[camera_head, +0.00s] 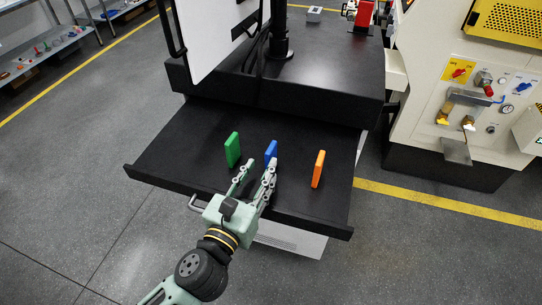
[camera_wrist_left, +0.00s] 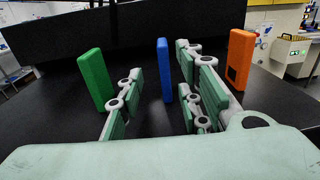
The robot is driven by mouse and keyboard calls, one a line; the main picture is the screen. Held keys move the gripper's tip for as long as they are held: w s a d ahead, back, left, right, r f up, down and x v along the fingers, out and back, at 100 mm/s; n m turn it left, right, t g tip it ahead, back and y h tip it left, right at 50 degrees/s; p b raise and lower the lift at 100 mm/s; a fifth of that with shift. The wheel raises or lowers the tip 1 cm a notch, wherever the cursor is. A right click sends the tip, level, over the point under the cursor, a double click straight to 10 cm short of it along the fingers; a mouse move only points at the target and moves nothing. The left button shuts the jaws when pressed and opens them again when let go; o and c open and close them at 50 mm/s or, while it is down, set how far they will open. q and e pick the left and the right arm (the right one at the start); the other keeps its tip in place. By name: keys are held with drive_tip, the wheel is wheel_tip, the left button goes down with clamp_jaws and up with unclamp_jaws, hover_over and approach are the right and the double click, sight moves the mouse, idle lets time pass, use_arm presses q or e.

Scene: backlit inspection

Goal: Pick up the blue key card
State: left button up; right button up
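The blue key card (camera_head: 271,150) stands upright on the black pull-out shelf (camera_head: 190,155), between a green card (camera_head: 232,150) on the left and an orange card (camera_head: 318,169) on the right. In the left wrist view the blue key card (camera_wrist_left: 164,70) stands beyond my left gripper and shows between its fingers. My left gripper (camera_head: 258,165) is open and empty, with its fingers pointing at the blue card. In the wrist view its fingers (camera_wrist_left: 157,92) are spread apart, the right one close to the blue card's side. My right gripper is not in view.
The green card (camera_wrist_left: 95,76) is just left of the left finger and the orange card (camera_wrist_left: 239,58) is to the right of the right finger in the wrist view. A raised black block (camera_head: 330,85) with a monitor stands behind the shelf. A machine panel (camera_head: 470,100) is at the right.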

sight(267, 164)
use_arm(q)
drive_tip(key=x, duration=0.2)
drive_tip(key=p+x, duration=0.1)
drive_tip(key=x, duration=0.1)
drive_tip(key=shift+w+d+f, duration=0.15)
drive_tip(key=shift+d, duration=0.2)
clamp_jaws()
